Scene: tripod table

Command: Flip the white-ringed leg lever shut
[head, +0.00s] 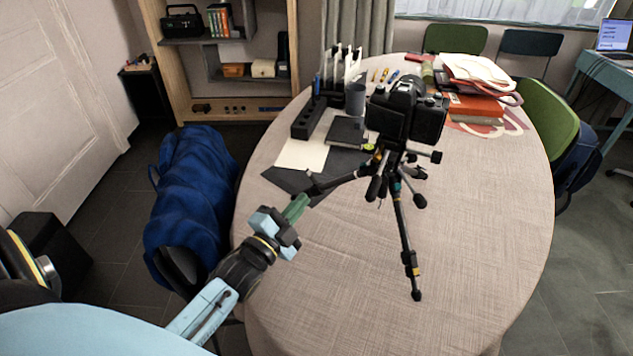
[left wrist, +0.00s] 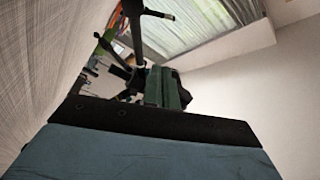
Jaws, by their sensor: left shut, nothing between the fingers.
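The black tripod (head: 397,200) stands on the round table (head: 470,230) with a camera (head: 405,110) on top. One leg points toward me and has yellow-marked locks (head: 410,260). Another leg (head: 335,183) reaches left, its end close to my left gripper (head: 296,207). That gripper is shut and empty, its green fingers just below and left of this leg's end; I cannot tell whether they touch. The left wrist view shows the shut fingers (left wrist: 163,88) with dark tripod parts (left wrist: 135,30) beyond. The white ring and its lever are too small to make out.
Orange books (head: 475,105) lie at the back right. The table's front and right are clear. A blue-covered chair (head: 190,190) stands at left.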

